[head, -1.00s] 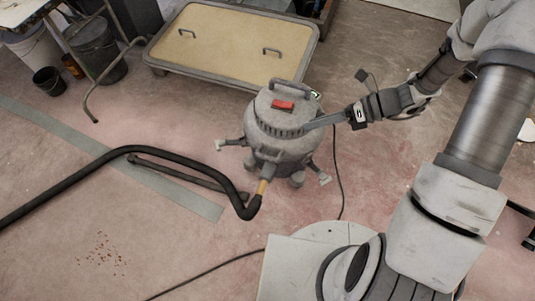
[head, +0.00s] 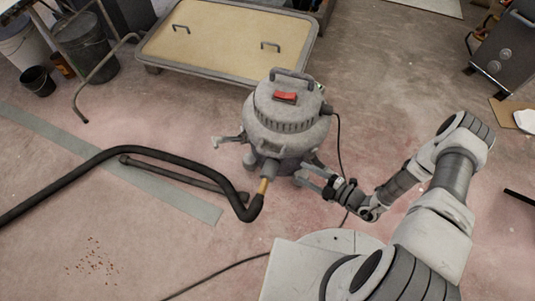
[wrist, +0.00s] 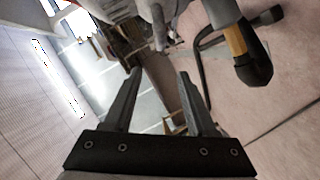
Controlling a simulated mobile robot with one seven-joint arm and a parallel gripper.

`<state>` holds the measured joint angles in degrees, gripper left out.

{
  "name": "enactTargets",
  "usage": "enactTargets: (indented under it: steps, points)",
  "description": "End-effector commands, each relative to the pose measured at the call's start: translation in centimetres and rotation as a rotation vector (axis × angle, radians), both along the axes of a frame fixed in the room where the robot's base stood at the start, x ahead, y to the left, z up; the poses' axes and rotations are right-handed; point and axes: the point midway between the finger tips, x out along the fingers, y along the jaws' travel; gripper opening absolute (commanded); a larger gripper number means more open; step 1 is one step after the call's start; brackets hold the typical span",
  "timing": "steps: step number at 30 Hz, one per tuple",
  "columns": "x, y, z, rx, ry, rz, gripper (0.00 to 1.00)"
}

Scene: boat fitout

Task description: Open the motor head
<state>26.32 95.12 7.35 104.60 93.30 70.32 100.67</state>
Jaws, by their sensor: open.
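The grey workshop vacuum stands upright on the floor in the head view. Its motor head (head: 287,105), with a carry handle (head: 291,75) and a red switch (head: 285,96) on top, sits on the drum. A grey latch-like part (head: 229,140) sticks out on the drum's left side. My gripper (head: 314,177) is open and empty, low at the drum's front right, below the motor head. Whether it touches the drum or a part there is unclear. In the wrist view, part of the vacuum (wrist: 165,15) shows beyond the open fingers (wrist: 160,85).
A black hose (head: 150,155) with a yellow-brown connector (head: 263,186) runs from the drum's front to the left. A black cable (head: 340,150) hangs at its right. A low tan-topped platform (head: 225,45) stands behind. Floor to the right is mostly clear.

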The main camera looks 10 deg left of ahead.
Motion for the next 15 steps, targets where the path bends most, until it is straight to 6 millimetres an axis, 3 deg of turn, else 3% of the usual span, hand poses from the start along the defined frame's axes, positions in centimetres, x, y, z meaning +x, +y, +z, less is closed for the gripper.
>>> enactTargets:
  steps: [5, 15]
  points:
    - [0.4, 1.2, -0.6, 0.006, 0.01, -0.007, 0.57]
    - [3.0, 7.5, -2.2, 0.004, 0.007, -0.001, 0.57]
